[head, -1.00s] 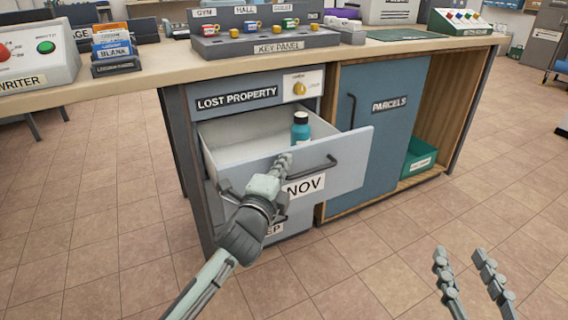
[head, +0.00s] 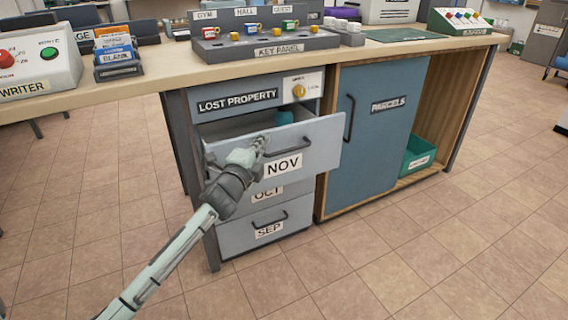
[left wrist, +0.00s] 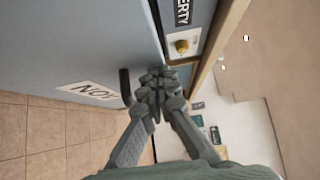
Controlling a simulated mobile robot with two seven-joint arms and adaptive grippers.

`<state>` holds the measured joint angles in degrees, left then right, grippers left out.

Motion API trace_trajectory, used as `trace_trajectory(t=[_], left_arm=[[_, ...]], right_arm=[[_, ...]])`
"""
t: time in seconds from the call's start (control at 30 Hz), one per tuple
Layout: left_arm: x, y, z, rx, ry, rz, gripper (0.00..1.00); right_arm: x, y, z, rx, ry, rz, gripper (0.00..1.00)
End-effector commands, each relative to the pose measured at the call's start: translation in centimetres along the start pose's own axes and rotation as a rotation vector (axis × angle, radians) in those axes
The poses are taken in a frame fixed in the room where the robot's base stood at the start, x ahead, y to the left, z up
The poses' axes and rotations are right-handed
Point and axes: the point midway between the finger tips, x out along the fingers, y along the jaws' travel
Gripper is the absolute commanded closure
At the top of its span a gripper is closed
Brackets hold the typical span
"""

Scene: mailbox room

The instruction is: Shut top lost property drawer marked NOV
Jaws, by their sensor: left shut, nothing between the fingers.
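The drawer marked NOV (head: 318,148) is the top one in the LOST PROPERTY cabinet and stands partly open. A teal bottle (head: 284,117) shows inside it, mostly hidden by the drawer front. My left gripper (head: 262,143) is shut and empty, at the drawer's front near its upper edge and its dark handle (head: 303,146). In the left wrist view the closed fingers (left wrist: 157,84) are beside the handle (left wrist: 125,87) and the blue-grey front with the NOV label (left wrist: 92,92). I cannot tell whether they touch the front. My right gripper is out of view.
Below are the OCT drawer (head: 290,188) and the SEP drawer (head: 240,232), both shut. A yellow knob (head: 299,91) is above the drawer. The PARCELS door (head: 385,140) stands to the right, with a teal bin (head: 420,153) beyond it. The tiled floor in front is clear.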

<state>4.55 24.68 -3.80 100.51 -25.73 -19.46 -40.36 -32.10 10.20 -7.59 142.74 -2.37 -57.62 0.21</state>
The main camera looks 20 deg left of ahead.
Motion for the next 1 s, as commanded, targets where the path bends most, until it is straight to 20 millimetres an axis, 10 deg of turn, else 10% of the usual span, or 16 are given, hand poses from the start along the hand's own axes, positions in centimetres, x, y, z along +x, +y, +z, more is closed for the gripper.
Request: trace_trajectory(t=[0.5, 1.0], left_arm=[[5.5, 0.0, 5.6, 0.001, -0.002, 0.000, 1.00], [6.6, 0.0, 6.6, 0.001, 0.000, 0.000, 1.00]], right_arm=[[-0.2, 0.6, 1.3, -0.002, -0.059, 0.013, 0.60], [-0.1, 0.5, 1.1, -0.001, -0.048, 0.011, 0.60]])
